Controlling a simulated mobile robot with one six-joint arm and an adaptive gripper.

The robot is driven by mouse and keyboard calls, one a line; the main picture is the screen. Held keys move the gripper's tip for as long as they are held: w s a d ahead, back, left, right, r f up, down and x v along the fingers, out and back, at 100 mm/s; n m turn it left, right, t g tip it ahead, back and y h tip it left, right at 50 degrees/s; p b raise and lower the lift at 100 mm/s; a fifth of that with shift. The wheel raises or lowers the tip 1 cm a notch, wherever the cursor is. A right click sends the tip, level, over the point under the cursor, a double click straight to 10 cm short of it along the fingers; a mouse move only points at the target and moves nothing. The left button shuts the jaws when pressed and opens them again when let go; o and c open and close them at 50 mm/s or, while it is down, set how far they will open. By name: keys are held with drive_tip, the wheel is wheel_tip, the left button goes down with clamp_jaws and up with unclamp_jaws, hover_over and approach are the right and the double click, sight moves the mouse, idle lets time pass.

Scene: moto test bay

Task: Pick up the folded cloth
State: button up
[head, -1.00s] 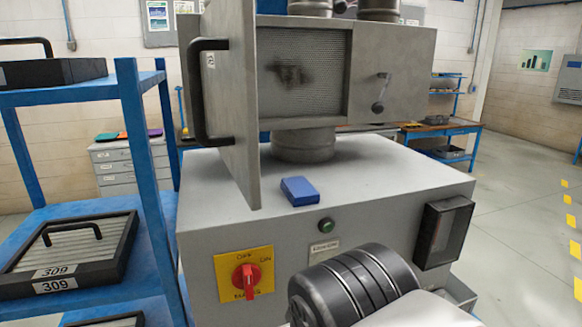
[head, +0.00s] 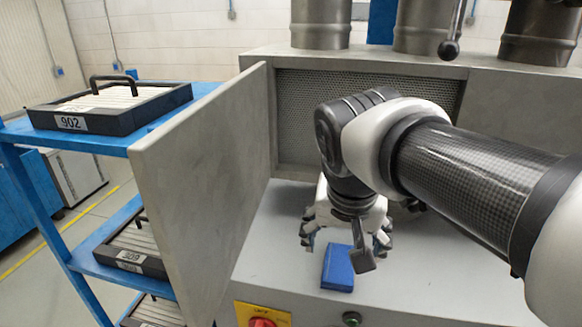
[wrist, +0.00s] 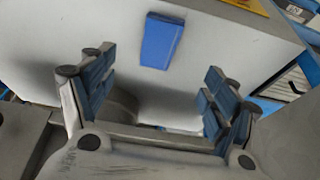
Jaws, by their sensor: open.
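The folded cloth (head: 338,268) is a small blue rectangle lying flat on the grey top of the machine (head: 275,250), near its front edge. My gripper (head: 345,238) is above the machine top, just behind and over the cloth in the head view; part of my wrist overlaps the cloth's upper right edge. In the wrist view the cloth (wrist: 161,41) lies beyond the fingertips, between the lines of the two blue-padded fingers. The gripper (wrist: 158,85) is open with nothing between its fingers. The cloth appears apart from the fingers.
An open grey door panel (head: 205,190) stands upright left of the cloth. Behind my gripper is a mesh-fronted housing (head: 290,115) with ducts on top. A blue shelf rack (head: 110,150) with framed filters (head: 110,105) stands at the left. A red switch on a yellow plate (head: 245,312) is on the machine's front.

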approach(339, 262)
wheel_tip(339, 262, down, 3)
drive_tip(key=shift+s+d+r, duration=0.1)
drive_tip(key=shift+d, duration=0.1)
drive_tip(key=shift+w+r+x, duration=0.1)
drive_tip(key=shift+w+x, duration=0.1)
drive_tip(key=shift+x, duration=0.8)
drive_tip(key=shift+w+r+x, duration=0.1)
drive_tip(key=shift+w+x, duration=0.05)
drive_tip(key=shift+x, duration=0.9)
drive_tip(key=shift+w+x, duration=0.2)
drive_tip(key=shift+x, duration=0.8)
drive_tip(key=shift+s, duration=0.1)
drive_tip(key=c, duration=1.1)
drive_tip(key=shift+o, duration=0.2)
drive_tip(key=shift+r, duration=0.1)
wheel_tip(339, 262, up, 20)
drive_tip(key=p, duration=0.2)
